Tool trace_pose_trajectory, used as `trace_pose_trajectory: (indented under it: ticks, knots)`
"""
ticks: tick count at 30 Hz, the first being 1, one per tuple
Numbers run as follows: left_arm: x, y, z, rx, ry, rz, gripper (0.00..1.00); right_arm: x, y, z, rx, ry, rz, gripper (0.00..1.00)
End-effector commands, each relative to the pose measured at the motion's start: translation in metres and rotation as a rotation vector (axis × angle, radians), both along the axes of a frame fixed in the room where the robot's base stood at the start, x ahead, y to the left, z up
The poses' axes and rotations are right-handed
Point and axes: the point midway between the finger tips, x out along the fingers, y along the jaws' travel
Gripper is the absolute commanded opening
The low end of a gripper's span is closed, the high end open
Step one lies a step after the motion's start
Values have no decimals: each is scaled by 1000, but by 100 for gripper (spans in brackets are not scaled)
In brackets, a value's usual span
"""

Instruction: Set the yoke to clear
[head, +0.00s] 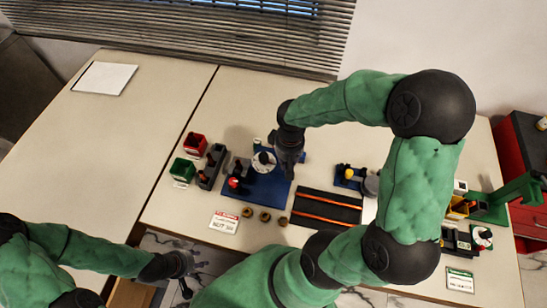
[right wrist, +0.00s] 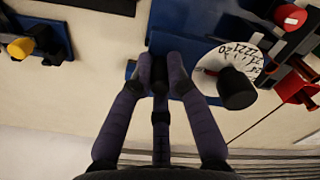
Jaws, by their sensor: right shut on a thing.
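The blue gauge rig (head: 268,186) stands on the table with a white numbered dial (head: 264,162). The dial and its black knob (right wrist: 237,88) show right of my fingers in the right wrist view. My right gripper (right wrist: 160,72) reaches down at the rig's back right side, shut on a small dark piece beside the dial. This piece appears to be the yoke, but the fingers hide most of it and its setting cannot be read. My left gripper (head: 183,264) hangs low at the table's front edge, away from the rig; its fingers are too small to judge.
Red (head: 195,143) and green (head: 183,169) bins stand left of the rig. A red-headed card (head: 224,222) and several brass pieces (head: 264,216) lie in front. A black mat with orange strips (head: 326,208) lies to the right. The left table is mostly clear.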

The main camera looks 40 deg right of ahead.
Motion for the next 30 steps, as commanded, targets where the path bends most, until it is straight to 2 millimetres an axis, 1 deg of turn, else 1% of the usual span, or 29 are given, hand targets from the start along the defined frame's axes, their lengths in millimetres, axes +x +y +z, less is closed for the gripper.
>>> trace_pose_trajectory:
  ticks: [3, 11, 12, 14, 25, 28, 30]
  knots:
    - [0, 0, 0, 0, 0, 0, 40, -4, -4, 0, -2, -1, -1, 0]
    - [0, 0, 0, 0, 0, 0, 40, -5, -5, 0, -3, 2, 1, 0]
    - [0, 0, 0, 0, 0, 0, 40, -5, -5, 0, -3, 2, 1, 25]
    - [0, 0, 0, 0, 0, 0, 40, -5, -4, 0, -3, 1, 1, 41]
    - [0, 0, 0, 0, 0, 0, 40, -4, -4, 2, -2, -1, 0, 41]
    - [0, 0, 0, 0, 0, 0, 40, -3, -4, 10, -2, -3, -1, 41]
    - [0, 0, 0, 0, 0, 0, 40, -3, -4, 20, -3, -5, 1, 41]
